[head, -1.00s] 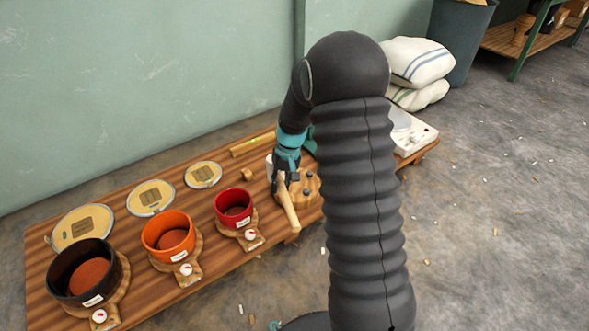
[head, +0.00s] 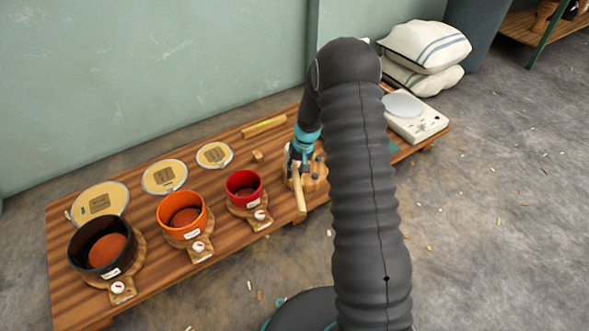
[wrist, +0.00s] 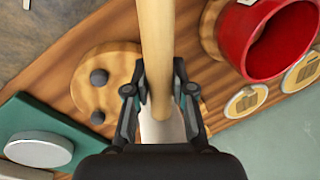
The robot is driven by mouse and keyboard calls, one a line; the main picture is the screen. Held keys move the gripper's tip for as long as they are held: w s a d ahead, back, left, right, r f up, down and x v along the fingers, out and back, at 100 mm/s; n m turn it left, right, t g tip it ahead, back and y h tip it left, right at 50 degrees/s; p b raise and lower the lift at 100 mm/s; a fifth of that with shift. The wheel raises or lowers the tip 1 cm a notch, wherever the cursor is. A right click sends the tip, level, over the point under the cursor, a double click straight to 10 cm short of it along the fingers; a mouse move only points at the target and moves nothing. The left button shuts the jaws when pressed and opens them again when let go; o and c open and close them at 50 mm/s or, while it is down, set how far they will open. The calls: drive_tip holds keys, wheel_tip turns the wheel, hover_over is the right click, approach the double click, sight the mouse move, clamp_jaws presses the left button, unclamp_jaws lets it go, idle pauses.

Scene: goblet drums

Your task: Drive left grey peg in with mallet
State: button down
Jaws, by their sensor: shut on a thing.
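My gripper (wrist: 157,92) is shut on the light wooden handle of the mallet (wrist: 154,35). In the head view the mallet's handle (head: 299,196) slants toward the bench's front edge, below my gripper (head: 301,164). A pale part of the mallet shows below the fingers in the wrist view. A round wooden block (wrist: 118,63) lies beside and beneath the handle. Two dark grey pegs (wrist: 98,77) stand out of it in the wrist view. The mallet and fingers hide part of the block. I cannot tell whether the mallet touches a peg.
A red drum shell (head: 244,187), an orange one (head: 182,214) and a dark one (head: 103,247) stand left on the wooden bench (head: 67,222). Drumheads lie behind them. A white scale (head: 416,119) stands at the bench's right end, with sacks (head: 424,48) beyond it.

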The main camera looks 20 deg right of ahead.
drive_tip(key=shift+f, duration=0.25)
drive_tip(key=shift+d+b+x, duration=0.2)
drive_tip(key=shift+b+x, duration=0.75)
drive_tip(key=shift+x, duration=0.15)
drive_tip(key=shift+r, duration=0.3)
drive_tip(key=shift+a+p+v, duration=0.25)
drive_tip(key=shift+p+v, duration=0.55)
drive_tip(key=shift+v, duration=0.45)
drive_tip(key=shift+a+p+v, duration=0.25)
drive_tip(key=shift+p+v, duration=0.55)
drive_tip(key=shift+v, duration=0.4)
drive_tip(key=shift+r, duration=0.1)
drive_tip(key=shift+d+b+x, duration=0.2)
drive_tip(key=shift+b+x, duration=0.5)
drive_tip(key=shift+x, duration=0.15)
drive_tip(key=shift+d+b+x, duration=0.15)
drive_tip(key=shift+b+x, duration=0.55)
drive_tip(key=shift+x, duration=0.2)
